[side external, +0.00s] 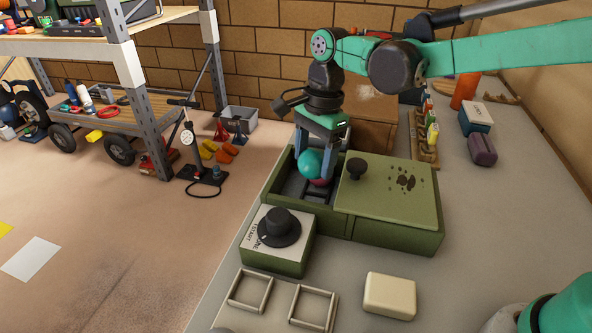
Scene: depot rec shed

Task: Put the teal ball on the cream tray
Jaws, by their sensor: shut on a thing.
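The teal ball (311,163) is between the fingers of my gripper (315,160), which is shut on it. The ball is at the open left part of a green box (395,235), around rim height. I cannot tell whether it touches the box. A dark pink thing (321,182) shows just below it, mostly hidden. A pale low piece with two raised square rims (313,291) lies at the front and may be the cream tray; both squares look empty. A plain cream block (390,296) with rounded edges lies to its right.
A dial box (277,240) stands in front of the opening. Bottles (432,130) and small cases (482,148) stand at the back right. The bench right of the box is clear.

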